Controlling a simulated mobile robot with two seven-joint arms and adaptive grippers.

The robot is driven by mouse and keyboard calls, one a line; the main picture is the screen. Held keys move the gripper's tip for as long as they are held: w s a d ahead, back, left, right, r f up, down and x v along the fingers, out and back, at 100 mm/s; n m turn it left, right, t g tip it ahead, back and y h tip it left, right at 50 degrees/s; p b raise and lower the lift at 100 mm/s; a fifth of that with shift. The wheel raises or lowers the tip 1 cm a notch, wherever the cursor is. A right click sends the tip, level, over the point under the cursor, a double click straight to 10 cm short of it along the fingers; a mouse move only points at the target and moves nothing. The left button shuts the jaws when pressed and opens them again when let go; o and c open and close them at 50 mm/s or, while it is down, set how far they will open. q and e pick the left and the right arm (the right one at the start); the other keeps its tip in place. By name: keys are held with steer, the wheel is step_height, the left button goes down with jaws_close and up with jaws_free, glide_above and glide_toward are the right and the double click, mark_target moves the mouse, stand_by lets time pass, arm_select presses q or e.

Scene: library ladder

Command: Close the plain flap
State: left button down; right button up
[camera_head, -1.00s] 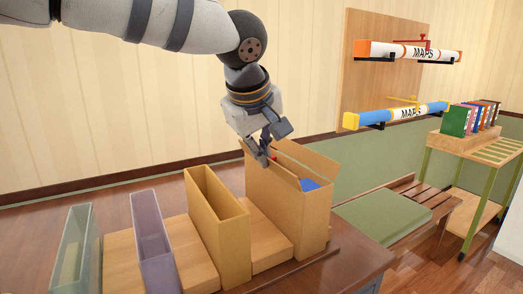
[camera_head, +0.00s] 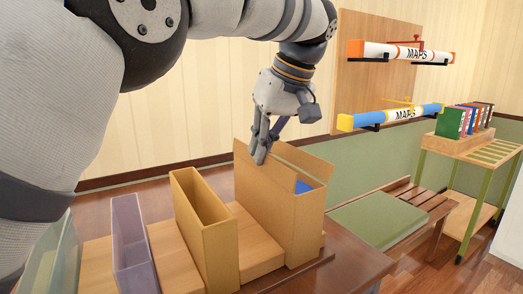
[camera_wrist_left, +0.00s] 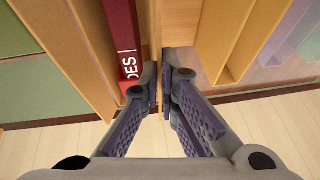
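A tall cardboard box (camera_head: 285,226) stands at the right end of the table row. Its near long flap (camera_head: 243,160), without visible markings, stands up in line with the front wall. The far flap (camera_head: 304,161) leans outward. My left gripper (camera_head: 260,158) points down at the near flap's upper edge. In the left wrist view the flap's thin edge (camera_wrist_left: 156,30) runs between my nearly closed fingertips (camera_wrist_left: 164,80), which look shut on it. A red book (camera_wrist_left: 125,40) with white letters lies inside the box, beside the left finger. My right gripper is not in view.
An open yellow-brown file box (camera_head: 208,240), a purple holder (camera_head: 135,245) and a greenish clear holder (camera_head: 55,262) stand left on the table. Map tubes (camera_head: 400,115) hang on the wall. A green bench seat (camera_head: 380,220) and a book trolley (camera_head: 466,165) are to the right.

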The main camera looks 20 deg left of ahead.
arm_select(q)
steer(key=shift+w+d+f+g+y, duration=0.1)
steer(key=shift+w+f+g+y, duration=0.1)
steer(key=shift+g+y, duration=0.1)
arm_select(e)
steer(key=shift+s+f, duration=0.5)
arm_select(q)
steer(key=c, duration=1.8)
jaws_free()
steer(key=shift+c, duration=0.2)
steer(key=shift+r, duration=0.1)
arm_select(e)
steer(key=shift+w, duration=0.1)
